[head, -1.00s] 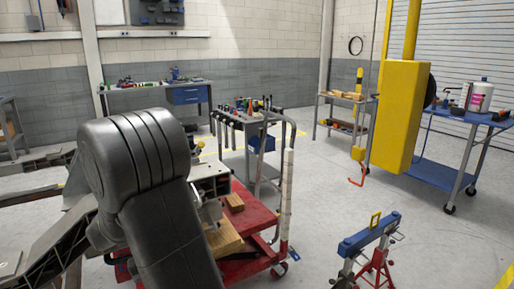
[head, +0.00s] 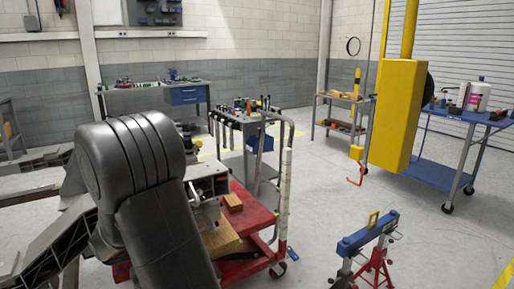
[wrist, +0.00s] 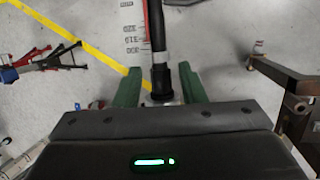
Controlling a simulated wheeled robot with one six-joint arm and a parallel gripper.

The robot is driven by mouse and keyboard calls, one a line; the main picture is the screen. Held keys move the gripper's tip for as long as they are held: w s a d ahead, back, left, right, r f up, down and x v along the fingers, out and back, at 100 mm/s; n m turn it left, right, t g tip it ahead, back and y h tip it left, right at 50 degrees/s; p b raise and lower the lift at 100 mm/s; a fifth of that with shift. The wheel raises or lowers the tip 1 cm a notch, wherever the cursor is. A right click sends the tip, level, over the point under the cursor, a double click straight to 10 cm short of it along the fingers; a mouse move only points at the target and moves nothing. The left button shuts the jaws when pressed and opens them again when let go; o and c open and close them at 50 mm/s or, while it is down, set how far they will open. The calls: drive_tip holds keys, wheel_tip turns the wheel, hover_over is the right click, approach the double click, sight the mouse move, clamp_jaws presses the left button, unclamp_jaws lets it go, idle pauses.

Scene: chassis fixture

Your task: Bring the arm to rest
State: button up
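My dark grey arm (head: 135,165) fills the left front of the head view. Its gripper end is hidden there. In the wrist view, my gripper (wrist: 160,84) shows two green fingers standing apart. A black rod with a wider collar (wrist: 160,78) shows between them, with a gap on each side. I cannot tell how far below the fingers it is or what it belongs to. I see nothing clamped in the fingers.
A red cart (head: 255,212) with wood blocks stands close beside my arm. A tool cart (head: 245,118) is behind it. A blue stand with red legs (head: 368,238) stands at front right, a yellow column (head: 398,115) farther right. Open floor (head: 325,190) lies between.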

drive_tip(key=p+v, duration=0.3)
drive_tip(key=v, duration=1.1)
drive_tip(key=b+x, duration=0.4)
drive_tip(key=x, duration=1.1)
drive_tip(key=shift+a, duration=0.15)
drive_tip(key=f+b, duration=0.1)
drive_tip(key=b, duration=0.2)
drive_tip(key=shift+f+t+y, duration=0.25)
drive_tip(key=shift+t+y, duration=0.05)
drive_tip(key=shift+t, duration=0.1)
drive_tip(key=shift+r, duration=0.15)
